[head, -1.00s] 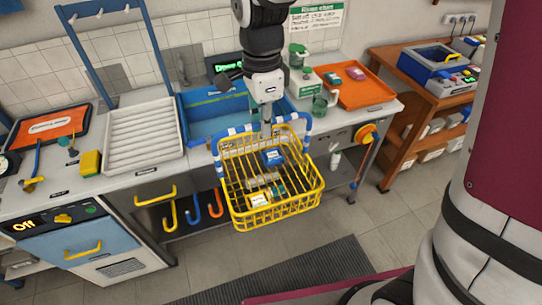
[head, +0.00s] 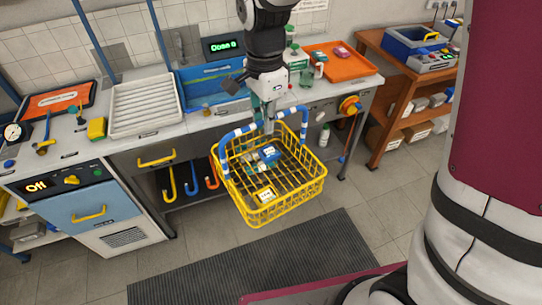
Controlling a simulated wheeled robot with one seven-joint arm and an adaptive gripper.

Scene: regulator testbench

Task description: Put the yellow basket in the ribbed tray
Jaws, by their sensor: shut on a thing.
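The yellow basket (head: 285,203) is a wire basket with a blue-and-white handle. It hangs tilted in the air in front of the counter. My gripper (head: 268,126) is shut on its handle, from above. Inside the basket lie a blue item (head: 268,154) and a yellow-and-white item (head: 266,196), with some smaller pieces beside the blue one. The white ribbed tray (head: 145,104) lies on the counter to the left of the basket and looks empty. The exact grip on the handle is small and partly hidden by the gripper.
A blue sink (head: 205,88) lies behind my arm, right of the ribbed tray. A yellow sponge (head: 97,128) sits left of the tray. An orange tray (head: 342,62) holds small items on the right. Hooks (head: 191,185) hang below the counter. A dark mat (head: 255,265) covers the floor.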

